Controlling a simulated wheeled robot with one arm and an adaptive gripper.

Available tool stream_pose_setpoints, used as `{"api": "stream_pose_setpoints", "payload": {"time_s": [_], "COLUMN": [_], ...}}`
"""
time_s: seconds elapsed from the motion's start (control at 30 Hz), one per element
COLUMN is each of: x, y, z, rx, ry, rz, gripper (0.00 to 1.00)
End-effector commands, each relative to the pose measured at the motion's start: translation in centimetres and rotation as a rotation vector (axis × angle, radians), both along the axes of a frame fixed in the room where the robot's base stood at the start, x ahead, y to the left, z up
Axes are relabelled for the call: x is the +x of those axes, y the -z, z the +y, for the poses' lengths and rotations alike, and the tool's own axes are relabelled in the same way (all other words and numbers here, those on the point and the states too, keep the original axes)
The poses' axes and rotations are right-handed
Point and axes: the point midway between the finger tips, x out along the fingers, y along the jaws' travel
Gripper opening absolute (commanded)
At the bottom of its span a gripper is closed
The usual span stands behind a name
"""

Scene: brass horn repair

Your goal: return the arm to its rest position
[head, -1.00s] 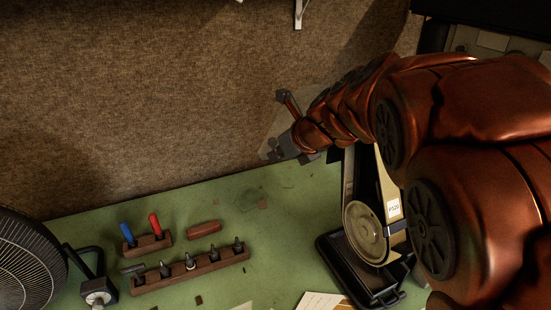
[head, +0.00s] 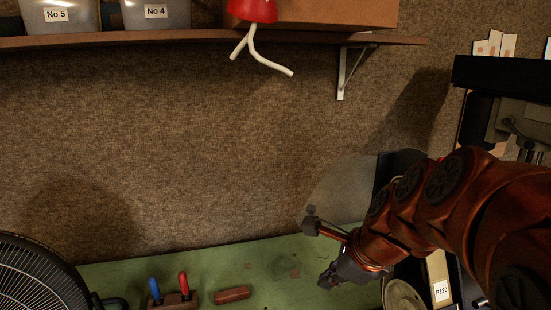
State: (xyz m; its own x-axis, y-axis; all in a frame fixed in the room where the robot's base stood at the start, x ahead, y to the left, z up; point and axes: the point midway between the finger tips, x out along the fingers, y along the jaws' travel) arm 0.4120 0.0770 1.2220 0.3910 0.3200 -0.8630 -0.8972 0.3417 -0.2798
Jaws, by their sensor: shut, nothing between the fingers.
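My copper-coloured arm (head: 440,205) reaches in from the right edge of the head view, over the right part of the green bench (head: 130,273). My gripper (head: 326,281) is at its end, small and dark, pointing left and down above the bench. It is shut, with nothing seen in it. My arm hides part of the bench's right end.
A shelf (head: 200,39) with bins and a red-topped item (head: 252,9) runs above. A fan (head: 38,275) stands at left. A tool block (head: 178,299) with blue and red handles sits at front. A round tin (head: 402,296) is below my arm.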

Motion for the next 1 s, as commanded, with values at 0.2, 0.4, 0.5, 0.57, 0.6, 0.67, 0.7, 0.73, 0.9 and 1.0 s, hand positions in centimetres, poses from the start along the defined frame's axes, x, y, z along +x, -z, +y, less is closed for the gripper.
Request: {"api": "stream_pose_setpoints", "payload": {"time_s": [0.2, 0.4, 0.5, 0.57, 0.6, 0.67, 0.7, 0.73, 0.9, 1.0], "x": [-5.8, -11.1, -13.8, -15.4, -16.4, -17.8, -18.6, -19.2, -21.5, -22.0], "y": [3.8, 6.8, 8.1, 8.8, 9.2, 9.8, 10.2, 10.4, 11.2, 11.4], "z": [-1.1, -2.6, -3.5, -4.1, -4.6, -5.2, -5.6, -5.9, -7.2, -7.6], "rx": [-0.200, -0.341, -0.393, -0.417, -0.431, -0.446, -0.453, -0.457, -0.468, -0.469], "ry": [-0.423, -0.845, -1.066, -1.201, -1.291, -1.419, -1.499, -1.556, -1.786, -1.848], "rz": [0.019, 0.039, 0.050, 0.056, 0.060, 0.066, 0.069, 0.071, 0.076, 0.075], "gripper": [0.00, 0.00, 0.00, 0.00, 0.00, 0.00, 0.00, 0.00, 0.00, 0.00]}}
